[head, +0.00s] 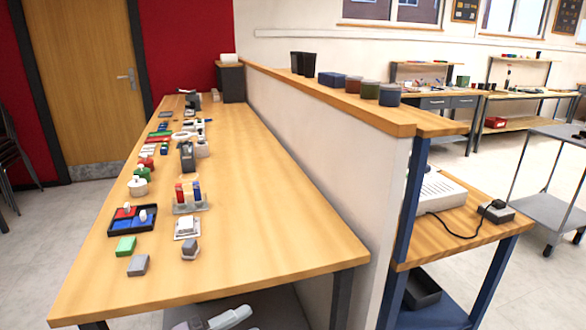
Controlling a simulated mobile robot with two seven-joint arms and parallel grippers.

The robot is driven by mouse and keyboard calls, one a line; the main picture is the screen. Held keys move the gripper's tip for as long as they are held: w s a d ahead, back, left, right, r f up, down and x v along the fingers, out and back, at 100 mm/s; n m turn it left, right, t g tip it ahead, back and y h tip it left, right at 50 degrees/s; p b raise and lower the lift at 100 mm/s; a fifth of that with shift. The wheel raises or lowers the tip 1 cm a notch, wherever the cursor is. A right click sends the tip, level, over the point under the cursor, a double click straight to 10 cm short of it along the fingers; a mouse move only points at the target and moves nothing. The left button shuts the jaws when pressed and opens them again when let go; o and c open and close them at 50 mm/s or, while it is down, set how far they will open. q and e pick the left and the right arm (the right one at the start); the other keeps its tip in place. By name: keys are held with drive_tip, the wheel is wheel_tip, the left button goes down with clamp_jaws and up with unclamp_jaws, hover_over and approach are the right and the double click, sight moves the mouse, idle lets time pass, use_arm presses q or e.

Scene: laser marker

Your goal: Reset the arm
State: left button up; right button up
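Neither of my grippers shows in the head view. A white and grey rounded part, which looks like a piece of my own arm, shows at the bottom edge, below the table's front edge. It is cut off by the frame, and I cannot tell which arm it belongs to. The long wooden table (260,235) stands in front with its small items on it, and nothing of mine is over its top.
On the table are a black tray (113,227) with red and blue pieces, a green block (125,246), a grey block (138,265) and a rack (190,207) with red and blue items. The table's right half is clear. A low partition (345,150) runs along its right side.

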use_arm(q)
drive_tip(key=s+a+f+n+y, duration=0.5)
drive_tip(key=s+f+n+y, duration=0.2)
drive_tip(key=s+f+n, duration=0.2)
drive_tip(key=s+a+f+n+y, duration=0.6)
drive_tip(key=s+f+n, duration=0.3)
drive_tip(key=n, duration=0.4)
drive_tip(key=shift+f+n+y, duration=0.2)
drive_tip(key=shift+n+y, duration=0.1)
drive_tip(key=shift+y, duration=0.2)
